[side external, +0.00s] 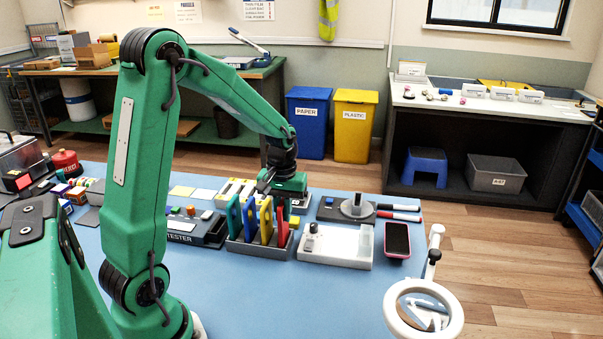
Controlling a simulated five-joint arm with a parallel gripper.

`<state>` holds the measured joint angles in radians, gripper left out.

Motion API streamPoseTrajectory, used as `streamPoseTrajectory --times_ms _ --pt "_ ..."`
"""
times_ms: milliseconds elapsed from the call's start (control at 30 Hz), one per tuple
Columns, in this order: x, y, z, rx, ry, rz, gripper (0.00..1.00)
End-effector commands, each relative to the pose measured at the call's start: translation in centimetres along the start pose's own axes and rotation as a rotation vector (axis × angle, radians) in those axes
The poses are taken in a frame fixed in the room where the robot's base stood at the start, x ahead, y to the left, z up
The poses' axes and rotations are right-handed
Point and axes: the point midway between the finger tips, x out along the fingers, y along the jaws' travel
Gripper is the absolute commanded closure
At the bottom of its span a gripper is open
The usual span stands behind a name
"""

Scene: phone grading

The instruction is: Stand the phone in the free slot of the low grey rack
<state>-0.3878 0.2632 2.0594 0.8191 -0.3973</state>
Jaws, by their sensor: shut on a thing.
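The low grey rack (257,250) stands on the blue mat, holding upright teal, blue and yellow slabs in a row. My gripper (286,207) is over the rack's right end, pointing down. It is shut on what looks like the red phone (282,228), which stands roughly upright at that end. The fingertips are small and partly hidden, so the grip is hard to make out. I cannot tell whether the red phone's lower edge is inside a slot or just above it. The free slot is not clearly visible.
A pink-edged phone (397,239) lies flat to the right. A white block fixture (336,247) is close right of the rack. A tester box (196,229) is close left. A ring magnifier (424,308) stands at front right. The front middle mat is clear.

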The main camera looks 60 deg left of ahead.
Motion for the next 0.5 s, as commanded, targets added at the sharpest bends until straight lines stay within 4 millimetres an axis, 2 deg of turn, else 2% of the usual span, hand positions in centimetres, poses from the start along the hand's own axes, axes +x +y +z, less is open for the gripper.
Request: streamPoseTrajectory --times_ms 500 --pt "0.81 0.00 0.00 0.000 -0.001 0.000 1.00"
